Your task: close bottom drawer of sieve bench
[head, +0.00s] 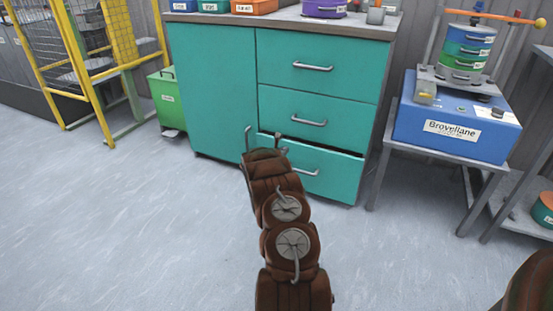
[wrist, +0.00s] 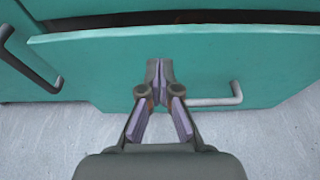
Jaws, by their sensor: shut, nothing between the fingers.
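The sieve bench (head: 212,90) is a teal cabinet with a door on the left and a stack of drawers on the right. Its bottom drawer (head: 335,178) stands slightly open, with a dark gap along its top edge. In the wrist view the drawer front (wrist: 95,62) fills the middle, and its grey bar handle (wrist: 215,101) is to the right of my fingers. My gripper (wrist: 160,70) is shut and empty, its fingertips in front of the drawer front, left of the handle. I cannot tell whether they touch it. In the head view my arm hides part of the drawer.
A table with a blue sieve shaker (head: 415,125) stands right of the bench. A green bin (head: 168,100) and a yellow frame (head: 85,75) are on the left. Coloured containers (head: 255,6) stand on the bench top. The floor (head: 140,220) in front is clear.

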